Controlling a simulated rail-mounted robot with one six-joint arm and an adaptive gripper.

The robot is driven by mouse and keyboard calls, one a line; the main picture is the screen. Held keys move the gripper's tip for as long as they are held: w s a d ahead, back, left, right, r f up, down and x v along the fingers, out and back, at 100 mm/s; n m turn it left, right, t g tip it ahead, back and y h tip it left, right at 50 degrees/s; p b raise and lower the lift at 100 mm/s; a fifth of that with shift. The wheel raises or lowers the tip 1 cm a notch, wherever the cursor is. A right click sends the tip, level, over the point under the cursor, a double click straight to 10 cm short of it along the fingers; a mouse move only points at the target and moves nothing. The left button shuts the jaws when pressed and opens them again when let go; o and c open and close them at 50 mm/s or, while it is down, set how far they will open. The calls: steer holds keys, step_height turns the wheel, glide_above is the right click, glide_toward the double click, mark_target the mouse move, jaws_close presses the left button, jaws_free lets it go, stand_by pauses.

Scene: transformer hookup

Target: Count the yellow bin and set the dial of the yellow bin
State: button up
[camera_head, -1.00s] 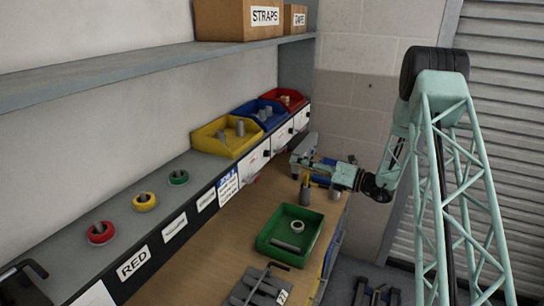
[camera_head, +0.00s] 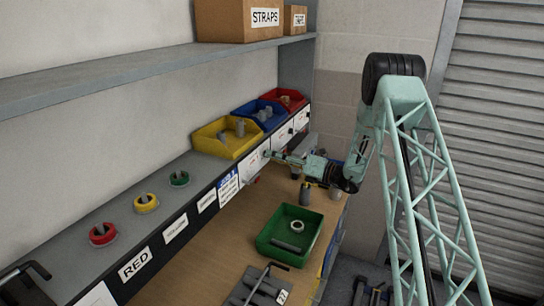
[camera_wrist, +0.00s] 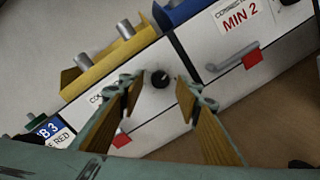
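The yellow bin (camera_head: 238,150) stands on the grey ledge, left of the blue bin. Two grey cylinders show in it; its floor is partly hidden. In the wrist view the yellow bin's edge (camera_wrist: 112,65) is at upper left, with two grey cylinders above it. Below it, a white panel carries a round black dial (camera_wrist: 160,78) with a light pointer mark. My gripper (camera_wrist: 158,92) is open and empty, its fingers on either side of the dial in this view. Whether they touch it I cannot tell. The left finger partly hides the panel's label. In the head view my gripper (camera_head: 268,156) is at this panel.
The blue bin (camera_head: 262,118) and red bin (camera_head: 291,103) stand to the right. The blue bin's panel reads MIN 2 (camera_wrist: 240,14) and has a grey lever with a red end. Below, the bench holds a green tray (camera_head: 273,247) and dark upright cylinders.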

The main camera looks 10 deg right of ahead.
steer(key=shift+w+a, duration=0.5)
steer(key=shift+a, duration=0.05)
steer(key=shift+c, duration=0.2)
steer(key=c, duration=0.8)
steer(key=shift+f+n+b, duration=0.15)
steer(key=shift+n+b, duration=0.45)
steer(key=shift+b, duration=0.3)
steer(key=shift+d+n+g+y+b, duration=0.15)
steer(key=shift+n+y+b, duration=0.35)
steer(key=shift+n+b, duration=4.85)
steer(key=shift+a+n+g+y+b, duration=0.1)
steer(key=shift+n+g+y+b, duration=0.3)
steer(key=shift+n+b, duration=4.9)
steer(key=shift+m+b, duration=0.65)
steer(key=shift+b, duration=0.25)
